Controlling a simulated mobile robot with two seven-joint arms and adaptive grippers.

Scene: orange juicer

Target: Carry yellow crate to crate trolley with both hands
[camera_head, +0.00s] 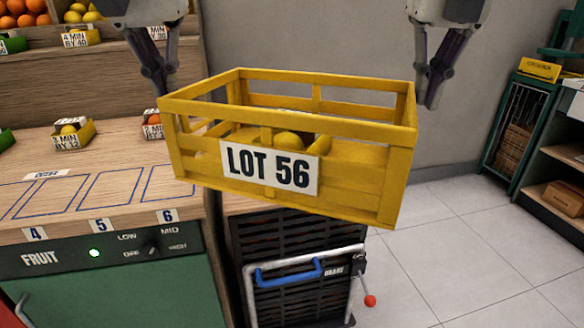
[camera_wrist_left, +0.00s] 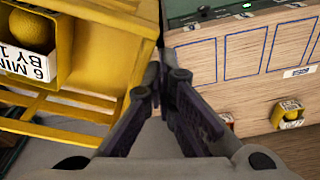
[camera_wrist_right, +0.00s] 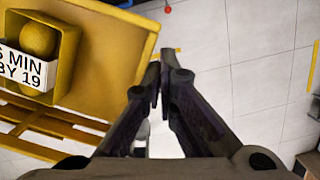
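The yellow crate (camera_head: 362,170), labelled LOT 56, hangs slightly tilted in the middle of the head view. A small yellow box with a round yellow fruit (camera_head: 288,140) is inside it. My left gripper (camera_head: 160,92) is shut at the crate's left side; the crate wall (camera_wrist_left: 108,50) lies against its fingertips. My right gripper (camera_head: 430,104) is shut at the crate's right side; the crate wall (camera_wrist_right: 112,50) also meets its fingertips. The exact contact is partly hidden. A dark slatted trolley (camera_head: 285,240) with a blue-gripped handle and BRAKE lever stands below, its top hidden by the crate.
A wooden counter (camera_head: 100,190) with marked slots and a green FRUIT panel stands at the left, close to the crate. Small fruit boxes (camera_head: 72,135) stand on it. A green shelf unit (camera_head: 545,110) is at the right. Tiled floor (camera_head: 470,250) is free between.

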